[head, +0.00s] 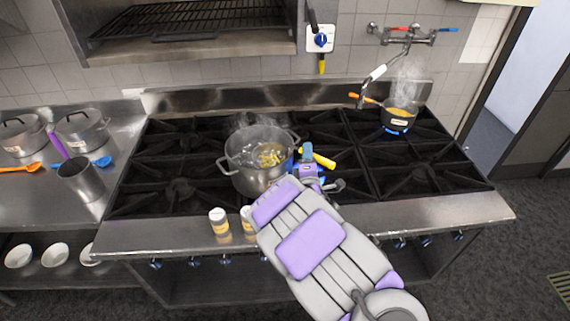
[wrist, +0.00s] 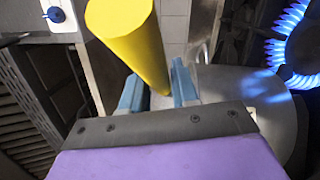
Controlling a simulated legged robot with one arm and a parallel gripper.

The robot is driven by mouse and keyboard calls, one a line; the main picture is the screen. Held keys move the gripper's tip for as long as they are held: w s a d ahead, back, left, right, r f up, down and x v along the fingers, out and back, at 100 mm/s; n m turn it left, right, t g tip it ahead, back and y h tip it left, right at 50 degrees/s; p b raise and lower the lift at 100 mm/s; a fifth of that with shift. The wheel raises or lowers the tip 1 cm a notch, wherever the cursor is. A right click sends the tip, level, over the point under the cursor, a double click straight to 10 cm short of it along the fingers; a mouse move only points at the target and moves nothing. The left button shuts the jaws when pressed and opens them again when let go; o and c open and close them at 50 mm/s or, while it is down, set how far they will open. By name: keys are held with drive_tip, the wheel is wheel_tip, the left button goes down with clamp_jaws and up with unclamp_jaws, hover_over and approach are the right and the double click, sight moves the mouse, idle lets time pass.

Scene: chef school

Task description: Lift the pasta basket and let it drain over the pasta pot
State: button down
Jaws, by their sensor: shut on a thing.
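The pasta pot (head: 247,177) is a steel pot on the front-left part of the range, steaming, with yellow pasta (head: 269,156) inside. The basket's mesh cannot be made out clearly; the pasta appears low inside the pot's rim. The basket's yellow handle (head: 322,160) sticks out to the right of the pot. My gripper (head: 308,155) is at the pot's right side, shut on this handle. In the wrist view the yellow handle (wrist: 128,38) runs down between the blue fingers of my gripper (wrist: 157,90). My arm hides part of the pot's right side.
A small steaming pan (head: 398,120) sits on a lit burner at the back right, under a wall faucet (head: 402,36). Two jars, one at the left (head: 219,221), stand on the range's front ledge. Lidded pots (head: 80,130) and a steel cup (head: 81,180) stand on the left counter.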

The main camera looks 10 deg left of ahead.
drive_tip(key=shift+a+r, duration=0.25)
wheel_tip(320, 180, up, 18)
drive_tip(key=shift+d+f, duration=0.2)
drive_tip(key=shift+f, duration=0.05)
idle(0.5)
idle(4.5)
